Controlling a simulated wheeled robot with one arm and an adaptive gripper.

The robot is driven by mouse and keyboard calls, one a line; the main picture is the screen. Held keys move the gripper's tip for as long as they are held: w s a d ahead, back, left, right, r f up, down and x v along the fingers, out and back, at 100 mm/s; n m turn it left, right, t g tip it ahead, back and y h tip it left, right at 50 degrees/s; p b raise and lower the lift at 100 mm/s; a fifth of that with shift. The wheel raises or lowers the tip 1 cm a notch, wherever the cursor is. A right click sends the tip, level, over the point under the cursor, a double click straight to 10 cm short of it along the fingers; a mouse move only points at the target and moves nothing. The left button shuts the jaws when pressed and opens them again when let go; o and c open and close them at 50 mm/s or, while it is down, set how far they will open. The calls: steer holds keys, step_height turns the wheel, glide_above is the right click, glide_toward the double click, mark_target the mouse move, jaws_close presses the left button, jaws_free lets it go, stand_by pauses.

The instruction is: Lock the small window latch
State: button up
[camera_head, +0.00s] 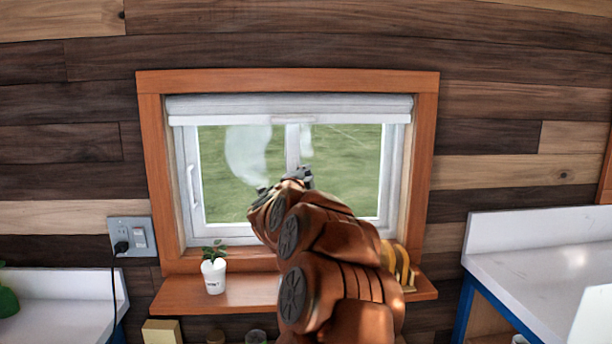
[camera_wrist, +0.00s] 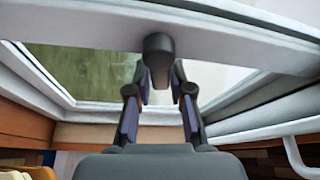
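The small window latch (camera_wrist: 158,58) is a dark grey, rounded piece on the white window frame. In the wrist view its lower part hangs between my fingertips. My gripper (camera_wrist: 159,82) is open, with one dark finger on each side of the latch; I cannot tell whether either finger touches it. In the head view my gripper (camera_head: 298,175) is in front of the window's middle upright, and my arm hides much of the lower window. I cannot pick out the latch there. The window (camera_head: 292,140) has white sashes and looks onto grass.
A wooden sill shelf (camera_head: 245,292) under the window holds a white potted plant (camera_head: 214,275) and a yellow striped object (camera_head: 398,264) close to my arm. A white handle (camera_head: 191,186) is on the left sash. A blind (camera_head: 290,106) hangs above. Counters (camera_head: 540,265) flank the window.

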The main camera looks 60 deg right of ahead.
jaws_close()
steer(key=shift+f+m+g+y, duration=0.15)
steer(key=shift+m+g+y, duration=0.2)
steer(key=shift+m, duration=0.85)
steer(key=shift+f+m+p, duration=0.25)
steer(key=shift+m+p, duration=0.05)
steer(key=o, duration=0.5)
jaws_free()
steer(key=shift+o, duration=0.2)
steer(key=v, duration=1.2)
